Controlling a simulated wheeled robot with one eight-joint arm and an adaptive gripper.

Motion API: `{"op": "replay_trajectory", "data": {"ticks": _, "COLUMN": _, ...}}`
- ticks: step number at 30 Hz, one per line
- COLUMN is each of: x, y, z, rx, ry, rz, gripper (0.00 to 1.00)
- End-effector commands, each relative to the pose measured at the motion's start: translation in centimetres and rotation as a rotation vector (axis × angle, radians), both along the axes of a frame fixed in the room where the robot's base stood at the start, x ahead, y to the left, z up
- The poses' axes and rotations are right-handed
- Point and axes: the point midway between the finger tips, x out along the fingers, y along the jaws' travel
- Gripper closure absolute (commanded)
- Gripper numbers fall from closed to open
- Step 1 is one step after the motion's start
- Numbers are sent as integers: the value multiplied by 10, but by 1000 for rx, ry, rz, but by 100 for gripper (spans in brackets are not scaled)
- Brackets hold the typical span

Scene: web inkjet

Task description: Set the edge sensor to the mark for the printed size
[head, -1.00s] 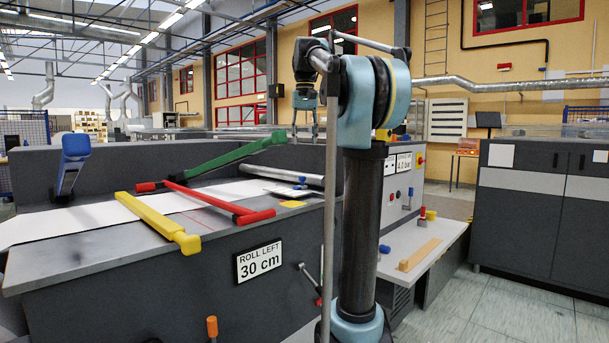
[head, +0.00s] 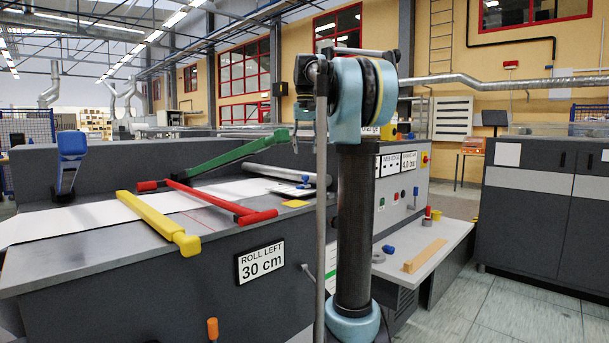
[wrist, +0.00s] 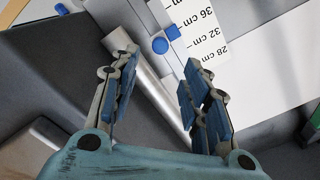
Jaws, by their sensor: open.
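The size scale (wrist: 206,33) is a white strip at the top of the wrist view, with 28, 32 and 36 cm readable. A blue round knob (wrist: 160,45) and a smaller blue piece (wrist: 173,33) sit at its left edge, near the 36 cm mark; I take these as the edge sensor. My gripper (wrist: 158,60) is open and empty, its fingertips either side of the knob in the picture; the height gap is unclear. In the head view my gripper (head: 307,128) hangs over the machine, partly behind a grey pole. The scale's far end is cut off.
A grey roller (wrist: 150,75) runs beneath my fingers. On the machine lie a green bar (head: 235,150), a red frame (head: 215,200) and a yellow bar (head: 155,220). A bench (head: 450,240) stands right; floor there is clear.

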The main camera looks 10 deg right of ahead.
Motion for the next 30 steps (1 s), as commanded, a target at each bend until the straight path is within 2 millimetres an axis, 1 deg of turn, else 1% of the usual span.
{"op": "replay_trajectory", "data": {"ticks": 1, "x": 0, "y": 0, "z": -9, "rx": 0, "ry": 0, "rz": 0, "gripper": 57}}
{"op": "replay_trajectory", "data": {"ticks": 9, "x": 0, "y": 0, "z": -54, "rx": 0, "ry": 0, "rz": 0, "gripper": 57}}
{"op": "replay_trajectory", "data": {"ticks": 15, "x": 0, "y": 0, "z": -80, "rx": 0, "ry": 0, "rz": 0, "gripper": 57}}
{"op": "replay_trajectory", "data": {"ticks": 21, "x": 0, "y": 0, "z": -92, "rx": 0, "ry": 0, "rz": 1, "gripper": 57}}
{"op": "replay_trajectory", "data": {"ticks": 30, "x": 0, "y": 0, "z": -93, "rx": 0, "ry": 0, "rz": 1, "gripper": 57}}
